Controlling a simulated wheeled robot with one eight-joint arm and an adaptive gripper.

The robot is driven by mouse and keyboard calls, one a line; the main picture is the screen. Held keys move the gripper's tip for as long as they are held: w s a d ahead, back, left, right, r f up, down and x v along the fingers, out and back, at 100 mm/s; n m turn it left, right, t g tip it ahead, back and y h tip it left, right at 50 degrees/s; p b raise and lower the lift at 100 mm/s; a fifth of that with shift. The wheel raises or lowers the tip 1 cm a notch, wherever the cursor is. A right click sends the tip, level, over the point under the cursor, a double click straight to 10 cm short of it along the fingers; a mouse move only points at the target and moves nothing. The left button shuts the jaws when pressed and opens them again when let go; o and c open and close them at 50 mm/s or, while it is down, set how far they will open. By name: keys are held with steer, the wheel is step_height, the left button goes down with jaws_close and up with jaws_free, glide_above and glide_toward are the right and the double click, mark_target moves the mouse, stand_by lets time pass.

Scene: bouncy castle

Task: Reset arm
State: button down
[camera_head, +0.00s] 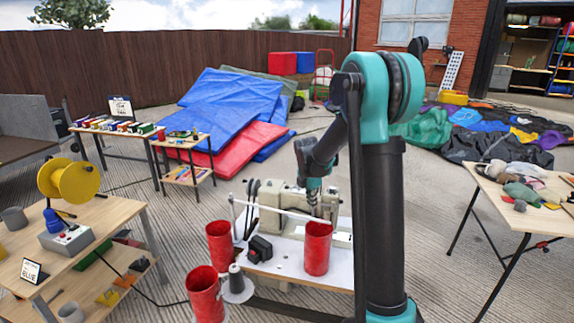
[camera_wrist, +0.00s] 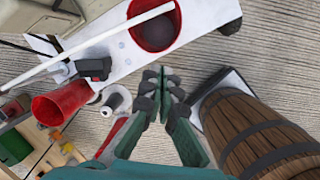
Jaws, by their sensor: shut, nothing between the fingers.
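My gripper shows in the wrist view (camera_wrist: 165,78) with its two dark green fingers together and nothing between them. In the head view my teal and black arm stands right of centre and bends down toward the white sewing table (camera_head: 280,264). My gripper end there is small and partly lost against the sewing machine (camera_head: 280,212). It appears above or behind a red cup (camera_head: 318,250) on the table. In the wrist view that red cup (camera_wrist: 154,32) is beyond the fingertips and apart from them.
More red cups (camera_head: 220,244) (camera_head: 205,293) and a thread cone (camera_head: 236,282) are left of the table's front. A white rod (camera_head: 280,211) crosses the machine. A wooden barrel (camera_wrist: 265,140) is close on the right in the wrist view. A cluttered table (camera_head: 530,205) stands right.

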steer(key=s+d+f+m+t, duration=0.1)
steer(key=s+d+m, duration=0.1)
steer(key=s+m, duration=1)
steer(key=s+d+f+m+t+y, duration=0.1)
steer(key=s+d+m, duration=0.1)
steer(key=s+m, duration=1)
steer(key=s, duration=0.7)
steer(key=shift+s+f+y, duration=0.25)
steer(key=shift+y, duration=0.05)
